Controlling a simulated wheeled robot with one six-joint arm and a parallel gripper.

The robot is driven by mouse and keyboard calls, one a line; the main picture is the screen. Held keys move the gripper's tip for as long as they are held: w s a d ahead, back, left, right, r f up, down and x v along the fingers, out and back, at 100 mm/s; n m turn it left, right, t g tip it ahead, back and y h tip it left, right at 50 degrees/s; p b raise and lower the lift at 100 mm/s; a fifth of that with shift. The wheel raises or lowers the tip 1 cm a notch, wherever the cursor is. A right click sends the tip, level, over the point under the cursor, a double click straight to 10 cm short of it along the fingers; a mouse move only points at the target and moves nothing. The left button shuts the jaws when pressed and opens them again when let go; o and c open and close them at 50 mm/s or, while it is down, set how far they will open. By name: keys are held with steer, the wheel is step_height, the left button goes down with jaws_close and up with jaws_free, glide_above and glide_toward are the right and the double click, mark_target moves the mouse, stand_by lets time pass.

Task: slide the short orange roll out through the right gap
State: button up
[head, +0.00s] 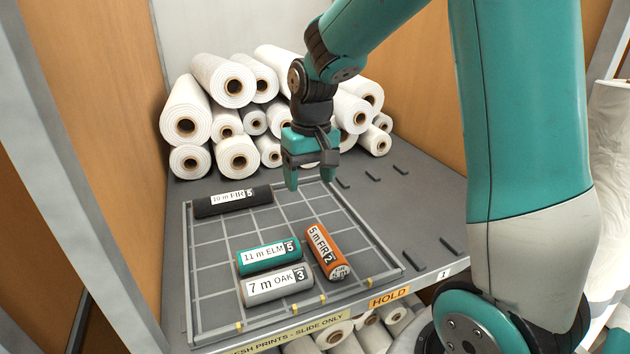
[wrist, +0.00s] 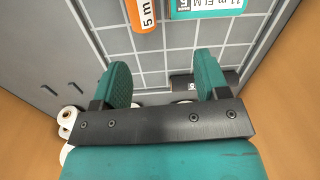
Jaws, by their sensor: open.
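The short orange roll (head: 326,253) lies on the gridded tray (head: 216,327), labelled 5 m FIR 2. Its length runs from back to front, with its near end by the tray's front edge. In the wrist view part of the orange roll (wrist: 145,14) shows at the top, cut off by the frame. My gripper (head: 307,182) is open and empty, above the back edge of the tray, behind the orange roll and apart from it. In the wrist view the two fingers (wrist: 163,82) are spread with nothing between them.
A teal roll (head: 268,258) and a grey roll (head: 277,285) lie left of the orange roll. A black roll (head: 232,200) lies at the back left. White rolls (head: 237,154) are stacked behind. An orange HOLD label (head: 389,297) marks the front edge. Grid cells behind the orange roll are clear.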

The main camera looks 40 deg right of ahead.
mark_target(331, 250)
steer(key=shift+m, duration=0.6)
steer(key=d+f, duration=0.1)
steer(key=f, duration=0.5)
steer(key=w+d+f+p, duration=0.1)
steer(key=f, duration=0.5)
steer(key=d+f+p, duration=0.1)
steer(key=f, duration=0.6)
steer(key=shift+w+d, duration=0.15)
steer(key=shift+r, duration=0.1)
steer(key=c, duration=0.8)
steer(key=shift+s+a+r, duration=0.1)
steer(key=shift+s+a, duration=0.2)
steer(key=shift+s, duration=0.8)
steer(key=shift+s+a+f, duration=0.1)
steer(key=shift+s+a, duration=0.25)
steer(key=shift+s, duration=0.75)
steer(key=shift+s+a+r, duration=0.1)
steer(key=shift+s+a, duration=0.2)
steer(key=shift+s, duration=0.8)
steer(key=o, duration=1.1)
